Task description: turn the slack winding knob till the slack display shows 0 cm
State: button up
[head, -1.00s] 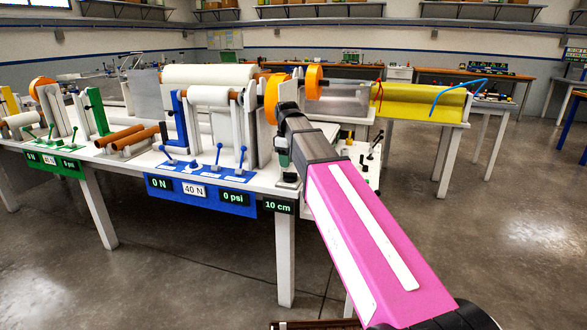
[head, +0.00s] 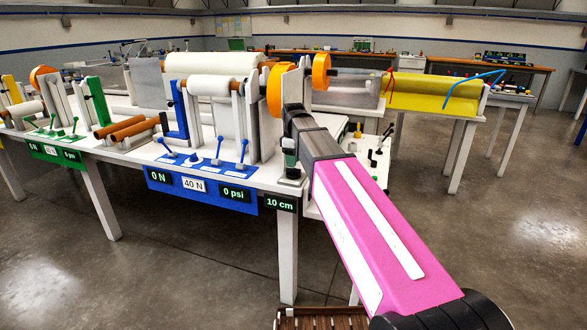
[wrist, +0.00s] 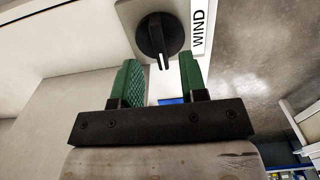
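The slack display (head: 280,205) on the front edge of the bench reads 10 cm in the head view. In the wrist view the winding knob (wrist: 159,38) is a round black dial with a pale pointer mark, on a grey plate beside a label (wrist: 198,30) reading WIND. My gripper (wrist: 160,72) is open, with its two green fingers apart and nothing between them. The fingertips are just short of the knob or near its lower edge; I cannot tell whether they touch it.
A blue panel (head: 207,172) carries levers and displays reading 0 N, 40 N and 0 psi. White rollers (head: 209,92) and orange wheels (head: 321,70) stand behind my gripper. A yellow sheet over a bath (head: 436,95) is to the right. Open floor (head: 480,220) lies at the right.

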aim_at(293, 172)
jog(key=shift+f, duration=1.8)
grip_shut()
